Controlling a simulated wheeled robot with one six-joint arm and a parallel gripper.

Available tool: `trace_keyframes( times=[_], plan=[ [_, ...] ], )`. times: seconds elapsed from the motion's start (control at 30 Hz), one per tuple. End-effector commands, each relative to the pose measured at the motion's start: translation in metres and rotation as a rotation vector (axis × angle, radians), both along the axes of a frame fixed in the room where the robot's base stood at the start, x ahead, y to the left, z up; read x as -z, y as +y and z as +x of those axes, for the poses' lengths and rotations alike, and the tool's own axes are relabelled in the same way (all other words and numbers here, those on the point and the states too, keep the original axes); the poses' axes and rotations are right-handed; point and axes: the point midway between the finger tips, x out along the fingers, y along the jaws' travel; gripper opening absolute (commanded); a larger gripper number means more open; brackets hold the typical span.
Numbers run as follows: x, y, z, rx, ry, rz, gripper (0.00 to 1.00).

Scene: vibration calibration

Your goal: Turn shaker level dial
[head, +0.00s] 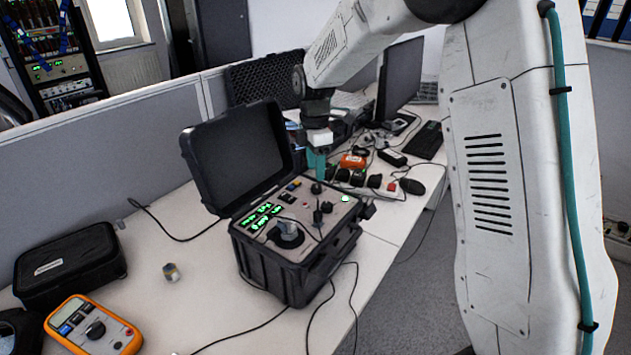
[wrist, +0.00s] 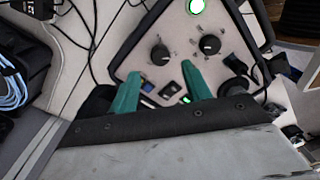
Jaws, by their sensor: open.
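The open black calibrator case (head: 290,270) stands on the white table, with its panel facing up. The panel has green readouts (head: 262,215), a silver round shaker head (head: 289,232) and several black knobs. Two black dials show in the wrist view, a left dial (wrist: 160,54) and a right dial (wrist: 209,44); I cannot tell which sets the shaker level. My gripper (head: 317,163) is over the panel's far edge, its teal fingers pointing down. In the wrist view, my gripper (wrist: 160,85) is open and empty, its fingertips apart from both dials.
The case's raised lid (head: 237,155) stands at the left of my gripper. A black pouch (head: 68,265) and orange multimeter (head: 92,328) lie at the left. Cables run around the case. A partition (head: 100,160) borders the table.

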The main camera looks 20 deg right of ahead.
Motion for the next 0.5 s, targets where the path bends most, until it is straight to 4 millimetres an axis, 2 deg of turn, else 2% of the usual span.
trace_keyframes(
  times=[0.1,0.23,0.5],
  plan=[
    [0.021,0.000,-0.002,0.001,0.004,0.000,0.48],
    [0.038,0.000,-0.003,0.002,0.003,0.000,0.48],
    [0.050,0.000,-0.003,0.002,0.000,0.000,0.48]
  ],
)
